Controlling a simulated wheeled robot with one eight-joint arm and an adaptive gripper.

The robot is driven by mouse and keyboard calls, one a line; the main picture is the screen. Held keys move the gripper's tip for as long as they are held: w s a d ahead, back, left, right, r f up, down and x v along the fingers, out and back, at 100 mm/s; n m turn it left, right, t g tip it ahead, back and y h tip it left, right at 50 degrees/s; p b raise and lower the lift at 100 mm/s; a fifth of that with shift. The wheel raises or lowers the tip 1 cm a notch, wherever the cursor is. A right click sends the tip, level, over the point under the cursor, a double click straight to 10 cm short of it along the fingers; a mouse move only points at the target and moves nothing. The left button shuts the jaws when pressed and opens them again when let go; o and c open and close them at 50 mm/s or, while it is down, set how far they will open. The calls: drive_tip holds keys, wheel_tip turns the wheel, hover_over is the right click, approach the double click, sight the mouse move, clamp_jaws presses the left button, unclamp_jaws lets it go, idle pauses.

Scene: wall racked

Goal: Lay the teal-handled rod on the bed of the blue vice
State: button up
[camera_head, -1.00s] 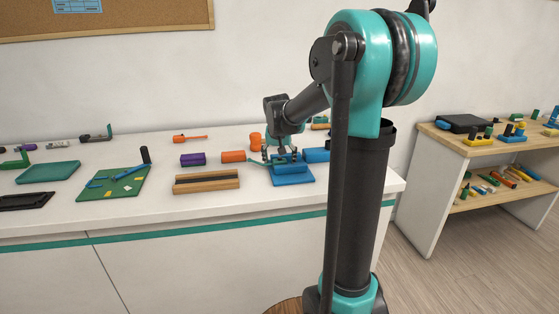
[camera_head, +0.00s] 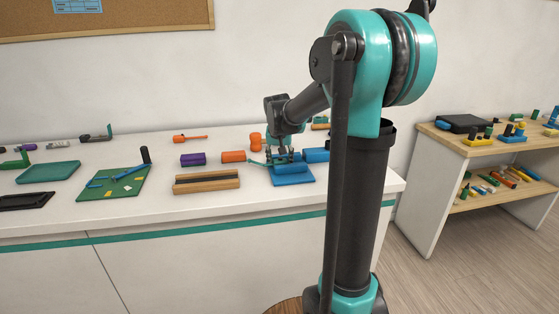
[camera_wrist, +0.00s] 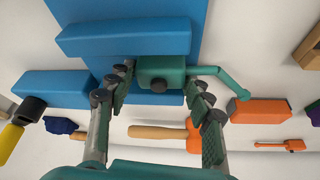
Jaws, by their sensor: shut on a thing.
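The blue vice (camera_head: 293,180) stands near the right end of the white bench; its flat plate and a long blue jaw block (camera_wrist: 125,37) fill the top of the wrist view. My gripper (camera_head: 284,157) is down over the vice. In the wrist view my gripper (camera_wrist: 155,88) has its fingers on either side of a teal body with a dark round end, part of the teal-handled rod (camera_wrist: 160,70). Its bent teal handle (camera_wrist: 222,75) reaches out to the right past the finger. The fingers partly hide the rod and vice bed; I cannot tell whether they touch.
An orange block (camera_head: 233,156) is left of the vice and a blue block (camera_head: 316,155) right of it. A wooden-handled orange tool (camera_wrist: 165,132) lies behind. A wooden grooved block (camera_head: 207,181) and a green board (camera_head: 115,184) are further left. Bench front is clear.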

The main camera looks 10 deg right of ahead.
drive_tip(key=shift+d, duration=0.3)
